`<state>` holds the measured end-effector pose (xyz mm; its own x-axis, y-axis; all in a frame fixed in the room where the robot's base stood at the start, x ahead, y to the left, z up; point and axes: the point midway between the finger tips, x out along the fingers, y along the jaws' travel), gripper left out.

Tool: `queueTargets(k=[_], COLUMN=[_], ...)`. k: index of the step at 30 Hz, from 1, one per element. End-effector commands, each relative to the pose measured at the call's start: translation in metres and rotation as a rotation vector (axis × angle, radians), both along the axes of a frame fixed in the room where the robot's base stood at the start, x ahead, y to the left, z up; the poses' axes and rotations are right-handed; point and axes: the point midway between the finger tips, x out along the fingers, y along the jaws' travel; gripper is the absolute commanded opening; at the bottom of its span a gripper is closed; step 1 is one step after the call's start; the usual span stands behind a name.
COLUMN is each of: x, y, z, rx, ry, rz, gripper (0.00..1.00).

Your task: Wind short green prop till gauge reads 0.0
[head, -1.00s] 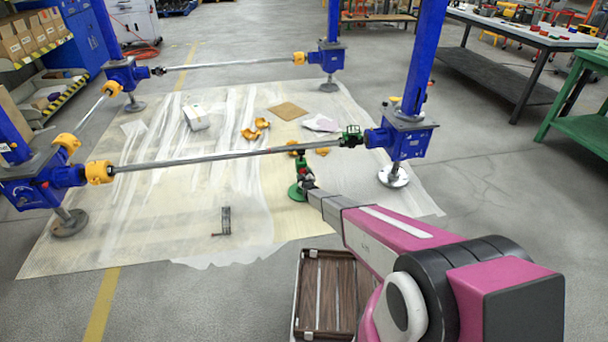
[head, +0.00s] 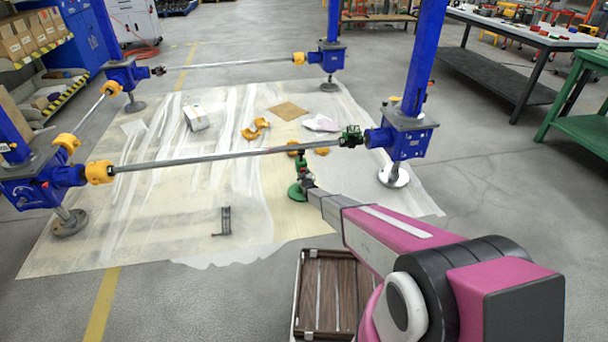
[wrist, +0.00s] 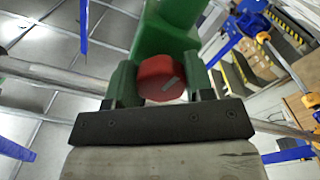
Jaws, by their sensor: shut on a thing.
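The short green prop (head: 297,191) stands on the pale sheet below the long bar, its round green base on the floor. My gripper (head: 308,182) is at its upper part, coming from the lower right. In the wrist view, the prop's green body (wrist: 172,32) fills the top middle. My gripper (wrist: 160,85) is shut on the prop there, with green pieces on both sides of a red round part (wrist: 160,78) that bears a small grey mark. I cannot make out a gauge reading in either view.
The long bar (head: 225,158) runs above the sheet between blue jacks, with a green coupling (head: 351,136) near the right-hand jack (head: 405,140). Yellow parts (head: 256,128) lie on the sheet. Open floor lies right.

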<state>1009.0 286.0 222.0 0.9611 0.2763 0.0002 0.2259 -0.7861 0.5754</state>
Motion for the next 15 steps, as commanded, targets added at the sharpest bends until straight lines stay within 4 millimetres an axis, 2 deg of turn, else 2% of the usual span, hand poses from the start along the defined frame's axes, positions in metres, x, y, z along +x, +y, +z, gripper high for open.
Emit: queueTargets(k=[4,5,7,15], x=[0.0004,0.0004,0.0004,0.0002], y=[0.0003,0.0003,0.0003,0.0002], z=[-0.0003,-0.0003,-0.0003,-0.0002], rx=[0.000,-0.001,-0.001,-0.001], ry=[0.001,0.000,0.000,0.000], rz=[0.001,0.001,0.001,0.000], gripper=[0.25,0.52,0.74,0.74])
